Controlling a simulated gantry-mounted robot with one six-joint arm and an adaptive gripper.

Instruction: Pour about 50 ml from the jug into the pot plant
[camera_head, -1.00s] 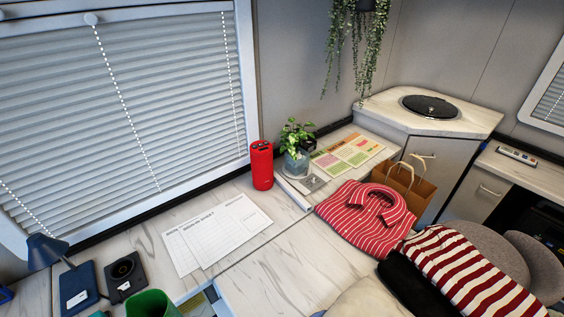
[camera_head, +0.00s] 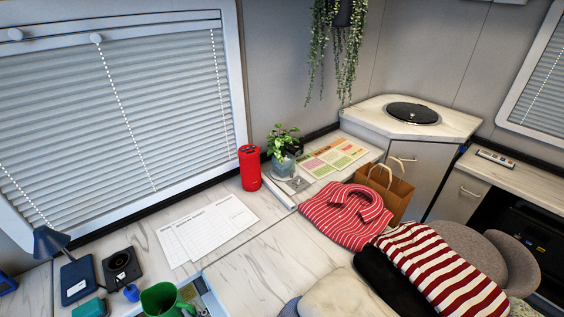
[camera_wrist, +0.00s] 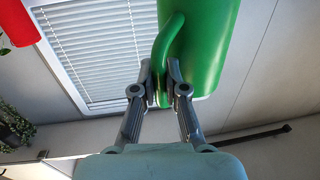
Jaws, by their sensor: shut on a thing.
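The green jug (camera_head: 160,299) is at the bottom edge of the head view, its lower part cut off. In the wrist view the jug (camera_wrist: 208,45) is large and close. My gripper (camera_wrist: 160,88) is shut on its curved handle (camera_wrist: 163,48). What is inside the jug cannot be seen. The pot plant (camera_head: 283,138) has green leaves and a clear bluish pot (camera_head: 283,165). It stands on the worktop beyond the paper sheets, well apart from the jug.
A red cylinder (camera_head: 250,168) stands just left of the pot plant. Paper sheets (camera_head: 207,228) lie on the worktop between jug and plant. A striped shirt (camera_head: 345,215) and a paper bag (camera_head: 385,190) are to the right. A trailing plant (camera_head: 337,50) hangs above the back corner.

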